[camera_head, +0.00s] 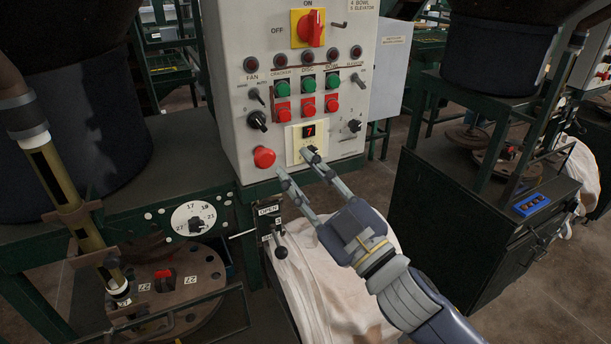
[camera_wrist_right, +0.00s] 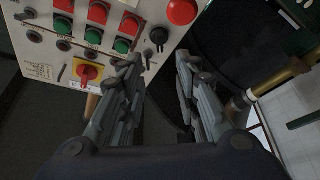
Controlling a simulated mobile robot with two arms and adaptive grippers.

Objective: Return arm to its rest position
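My right gripper (camera_head: 297,163) is in front of the lower part of a grey control panel (camera_head: 234,52). Its two fingers are spread apart with nothing between them. One fingertip is near the small display showing 7 (camera_head: 308,131), the other below the red mushroom button (camera_head: 264,157); I cannot tell whether either touches. In the right wrist view the gripper (camera_wrist_right: 158,62) is also open and empty, with the panel (camera_wrist_right: 40,52) beyond it at the upper left. My left gripper is not in the head view.
A white bag (camera_head: 330,290) hangs below my right arm. A lever with an OPEN label (camera_head: 269,210) stands beside it. A dark cabinet (camera_head: 445,225) with a blue device (camera_head: 531,205) is at the right. Pipes and a round plate (camera_head: 185,285) are at the left.

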